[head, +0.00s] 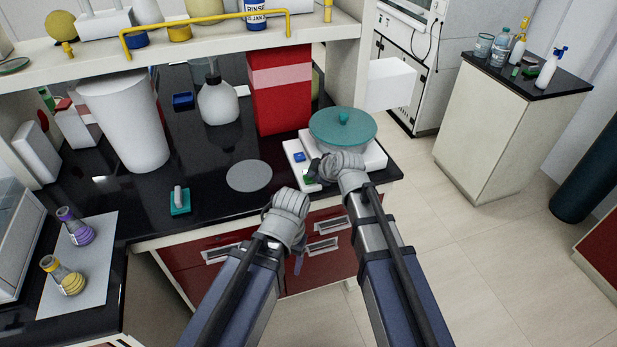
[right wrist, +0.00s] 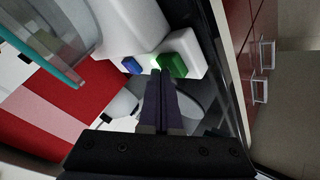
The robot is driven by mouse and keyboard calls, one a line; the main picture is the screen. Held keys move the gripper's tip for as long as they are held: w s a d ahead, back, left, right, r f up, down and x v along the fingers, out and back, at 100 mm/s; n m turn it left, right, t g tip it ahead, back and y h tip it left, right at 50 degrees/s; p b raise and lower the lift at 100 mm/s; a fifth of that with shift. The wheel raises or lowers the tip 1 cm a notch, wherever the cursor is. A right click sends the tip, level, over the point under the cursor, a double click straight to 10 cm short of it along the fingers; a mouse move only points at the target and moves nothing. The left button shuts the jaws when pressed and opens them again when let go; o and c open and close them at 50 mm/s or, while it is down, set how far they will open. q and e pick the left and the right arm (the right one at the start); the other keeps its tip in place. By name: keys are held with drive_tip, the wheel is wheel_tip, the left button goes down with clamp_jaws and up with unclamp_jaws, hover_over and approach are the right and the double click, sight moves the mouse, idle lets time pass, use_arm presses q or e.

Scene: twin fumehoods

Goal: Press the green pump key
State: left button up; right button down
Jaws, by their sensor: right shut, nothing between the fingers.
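A white device with a round teal lid (head: 343,128) stands at the right end of the black bench. Its front left corner carries a blue key (head: 299,157) and the green pump key (head: 309,181). In the right wrist view the green key (right wrist: 172,65) is beside the blue key (right wrist: 132,65). My right gripper (right wrist: 160,76) is shut and empty, its fingertips close by the green key's near edge; I cannot tell whether they touch. In the head view, my right wrist partly covers the device. My left gripper (head: 298,264) hangs before the drawers, its jaws unclear.
A red container (head: 280,95) and a white bottle (head: 218,100) stand behind. A grey disc (head: 249,176) and a teal item (head: 180,201) lie on the bench. A tall white bin (head: 125,120) stands left. Red drawers (head: 205,255) are below the bench edge.

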drive_tip(key=shift+f, duration=0.15)
drive_tip(key=shift+r, duration=0.2)
drive_tip(key=shift+r+p, duration=0.5)
drive_tip(key=shift+p, duration=0.1)
wheel_tip(320, 180, up, 6)
drive_tip(key=p, duration=0.6)
idle(0.3)
